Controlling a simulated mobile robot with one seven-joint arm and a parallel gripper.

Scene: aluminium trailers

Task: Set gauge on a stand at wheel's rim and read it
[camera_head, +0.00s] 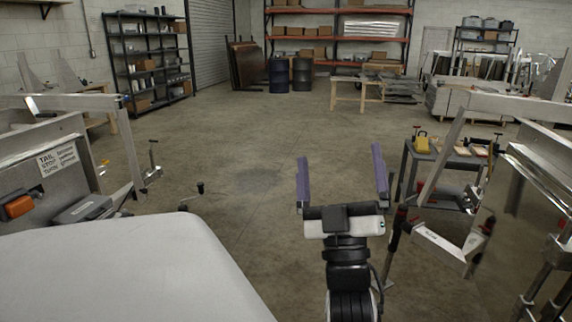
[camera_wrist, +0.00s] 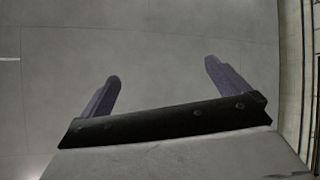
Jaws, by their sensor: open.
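My gripper (camera_head: 340,153) is open and empty, its two purple fingers wide apart above the concrete floor. The wrist view shows the same open gripper (camera_wrist: 162,68) with only a plain grey surface beyond it. I cannot pick out a wheel, its rim, or a gauge on a stand for certain in either view. A dark cart (camera_head: 408,168) to the right of my gripper carries small items, among them a yellow one (camera_head: 422,144); they are too small to tell whether one is the gauge.
Aluminium trailer parts stand at the left, with a tail-stop sign (camera_head: 58,160), and a metal frame (camera_head: 450,135) stands close at the right. Shelving (camera_head: 148,60), dark drums (camera_head: 302,74) and a wooden table (camera_head: 362,82) are at the back. The middle floor (camera_head: 240,130) is clear.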

